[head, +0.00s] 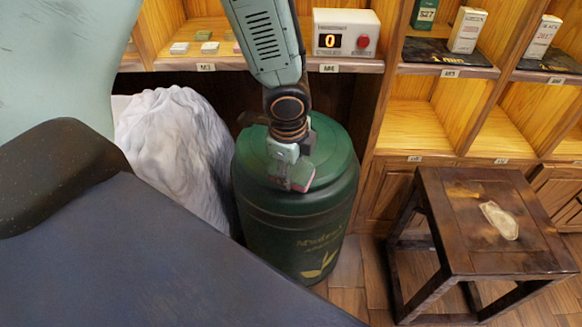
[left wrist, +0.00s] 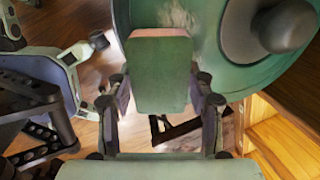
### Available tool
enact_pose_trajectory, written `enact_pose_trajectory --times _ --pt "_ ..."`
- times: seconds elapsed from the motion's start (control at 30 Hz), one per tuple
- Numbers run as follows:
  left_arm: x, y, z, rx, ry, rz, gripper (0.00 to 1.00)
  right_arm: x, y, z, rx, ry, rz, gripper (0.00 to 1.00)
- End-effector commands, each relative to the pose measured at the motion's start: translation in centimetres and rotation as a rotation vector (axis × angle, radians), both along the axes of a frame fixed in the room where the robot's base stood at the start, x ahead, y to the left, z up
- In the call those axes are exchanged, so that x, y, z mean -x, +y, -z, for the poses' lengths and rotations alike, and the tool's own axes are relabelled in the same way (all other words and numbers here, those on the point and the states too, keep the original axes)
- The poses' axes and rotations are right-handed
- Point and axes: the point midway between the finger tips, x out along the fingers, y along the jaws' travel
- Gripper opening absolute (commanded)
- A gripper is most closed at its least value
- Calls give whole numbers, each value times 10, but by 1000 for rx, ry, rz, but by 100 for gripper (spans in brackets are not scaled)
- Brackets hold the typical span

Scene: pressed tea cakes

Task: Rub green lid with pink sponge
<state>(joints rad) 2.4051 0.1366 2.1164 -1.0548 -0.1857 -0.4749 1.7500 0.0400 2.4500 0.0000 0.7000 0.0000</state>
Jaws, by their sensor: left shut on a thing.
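The green lid (head: 332,142) tops a dark green canister (head: 295,235) on the floor in the head view. In the left wrist view the lid (left wrist: 228,60) shows at the upper right, with a dark round knob (left wrist: 286,26) and a pale smudge (left wrist: 178,16) near its edge. My left gripper (head: 290,178) is over the front part of the lid, shut on the pink sponge (head: 303,179). In the left wrist view the sponge (left wrist: 160,75) shows a green face and a pink edge between the two fingers. Whether it touches the lid cannot be told.
A pale grey sack (head: 172,135) stands left of the canister. A dark wooden stool (head: 450,235) with a pale flat piece (head: 499,220) stands to the right. Wooden shelves behind hold a counter box (head: 345,35) reading 0 and small boxes (head: 467,30).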

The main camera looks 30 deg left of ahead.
Motion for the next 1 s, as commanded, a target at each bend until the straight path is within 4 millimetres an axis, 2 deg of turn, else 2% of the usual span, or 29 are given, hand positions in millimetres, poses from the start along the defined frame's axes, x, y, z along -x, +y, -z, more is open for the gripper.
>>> enact_pose_trajectory --times 0.57,1.0 --pt "-2 1 10 0 0 0 28 0 0 8 0 0 0 40" --pt "-22 10 1 0 1 -1 28 0 0 -24 0 0 0 40"
